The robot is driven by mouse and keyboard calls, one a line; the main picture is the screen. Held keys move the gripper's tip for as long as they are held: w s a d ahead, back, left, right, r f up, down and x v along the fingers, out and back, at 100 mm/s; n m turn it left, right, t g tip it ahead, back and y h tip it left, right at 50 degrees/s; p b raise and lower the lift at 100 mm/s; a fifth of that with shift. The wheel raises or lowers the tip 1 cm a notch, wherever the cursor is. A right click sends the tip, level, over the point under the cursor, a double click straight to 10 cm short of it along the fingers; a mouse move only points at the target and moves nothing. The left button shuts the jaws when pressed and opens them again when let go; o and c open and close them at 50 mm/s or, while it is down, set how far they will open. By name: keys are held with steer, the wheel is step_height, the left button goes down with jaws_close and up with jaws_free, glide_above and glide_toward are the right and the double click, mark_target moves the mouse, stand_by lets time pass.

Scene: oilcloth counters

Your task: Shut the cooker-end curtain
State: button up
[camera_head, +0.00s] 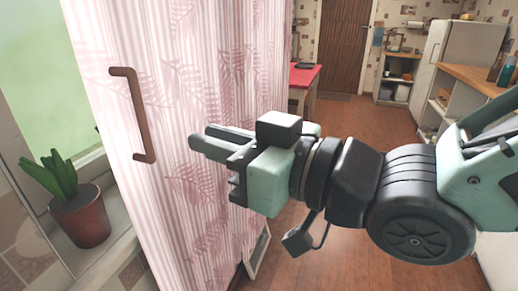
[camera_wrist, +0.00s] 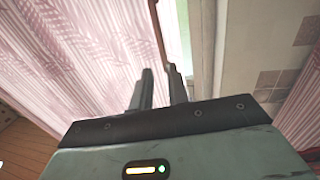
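The pink striped curtain with a leaf pattern (camera_head: 225,55) hangs across the middle-left of the head view; it also fills the left of the wrist view (camera_wrist: 70,50). A brown upright bar handle (camera_head: 137,112) sits near its left edge. My gripper (camera_head: 199,139) points left in front of the curtain, right of the handle in the picture and apart from it. In the wrist view the two fingers (camera_wrist: 162,78) stand apart with a gap between them, and the handle (camera_wrist: 157,25) shows just beyond their tips. Nothing is held.
Left of the curtain are a bright window (camera_head: 40,75) and a sill with a potted plant (camera_head: 82,215). Another pink curtain (camera_wrist: 298,40) hangs at the wrist view's right. A red-topped table (camera_head: 304,76), fridge (camera_head: 465,55) and door (camera_head: 342,45) stand farther back. Wooden floor is open between.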

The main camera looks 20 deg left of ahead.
steer(key=shift+p+v, duration=0.4)
steer(key=shift+v, duration=2.35)
steer(key=shift+c, duration=0.4)
